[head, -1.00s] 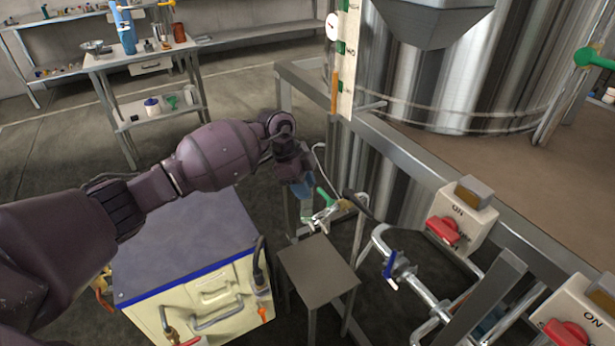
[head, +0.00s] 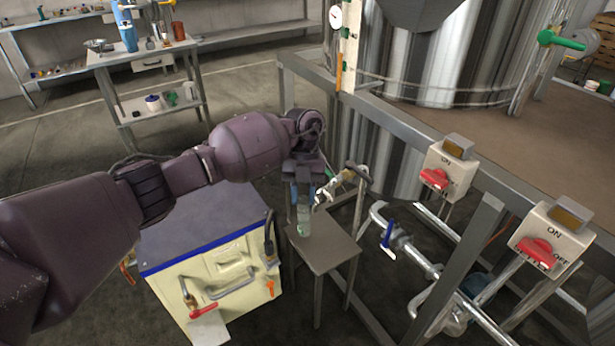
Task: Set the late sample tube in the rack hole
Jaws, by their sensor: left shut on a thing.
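My left gripper (head: 303,186) reaches in from the left, its fingers pointing down. It is shut on a clear, pale tube-like vessel (head: 304,220) with a greenish lower part, which hangs upright below the fingers. The vessel is over or on the small grey stand (head: 322,254); I cannot tell whether its bottom touches the top. I cannot tell from its look whether it is the late sample tube. I make out no rack with holes. My right gripper is not in view.
A sampling valve (head: 338,184) sits just right of the gripper, beside the steel tank (head: 425,65) and its frame. A cream cabinet (head: 215,275) stands left of the stand. Switch boxes (head: 450,170) and pipes with a blue-handled valve (head: 388,235) are on the right.

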